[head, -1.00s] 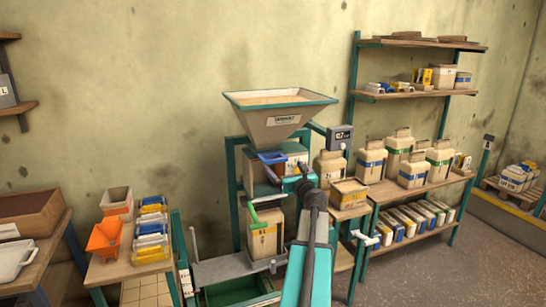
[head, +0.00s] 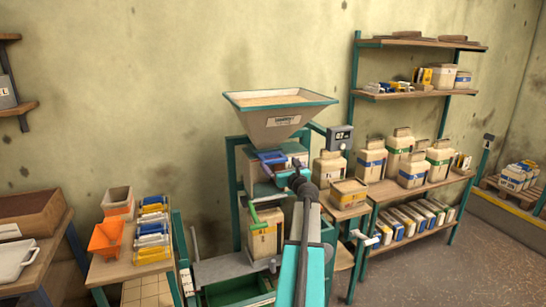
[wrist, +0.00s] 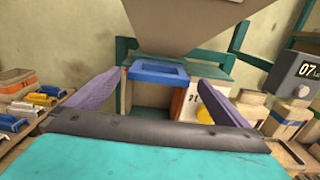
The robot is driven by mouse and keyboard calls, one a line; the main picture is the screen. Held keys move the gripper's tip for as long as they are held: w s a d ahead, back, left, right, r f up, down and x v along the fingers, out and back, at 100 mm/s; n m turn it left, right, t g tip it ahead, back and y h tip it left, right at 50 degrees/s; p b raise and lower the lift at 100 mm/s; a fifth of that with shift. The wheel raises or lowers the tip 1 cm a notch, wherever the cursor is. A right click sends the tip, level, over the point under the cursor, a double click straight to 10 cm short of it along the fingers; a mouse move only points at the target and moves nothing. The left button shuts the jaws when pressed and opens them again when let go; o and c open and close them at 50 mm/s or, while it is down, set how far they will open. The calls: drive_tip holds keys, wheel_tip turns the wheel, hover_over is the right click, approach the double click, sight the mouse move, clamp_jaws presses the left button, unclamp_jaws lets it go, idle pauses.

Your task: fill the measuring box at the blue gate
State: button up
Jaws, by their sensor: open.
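The blue gate (head: 270,157) sits under the hopper (head: 283,119), which has a teal rim and holds pale material. In the wrist view the gate (wrist: 158,68) is a blue frame ahead, between my purple fingers. My gripper (wrist: 156,82) is open, with one finger to each side of the frame; I cannot tell whether they touch it. Below the gate is a dark recess with an orange-brown panel and a white labelled box (wrist: 206,108) at its right. A tan labelled box (head: 262,241) stands lower, under a green lever (head: 262,222). I cannot tell which box is the measuring box.
A display (head: 340,138) is right of the hopper. An open yellow-rimmed box (head: 348,191) stands on a small stand. Shelves with containers (head: 411,172) are at the right. An orange scoop-like bin (head: 105,236) and packets are on the left table. A green tray (head: 240,290) lies low.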

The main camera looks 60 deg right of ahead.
sight(277, 161)
drive_tip(key=shift+p+x, duration=1)
drive_tip(key=shift+x, duration=3.35)
drive_tip(key=c, duration=1.4)
drive_tip(key=shift+v, duration=2.45)
drive_tip(key=shift+d, duration=0.1)
drive_tip(key=o, duration=1.4)
drive_tip(key=shift+s, duration=0.1)
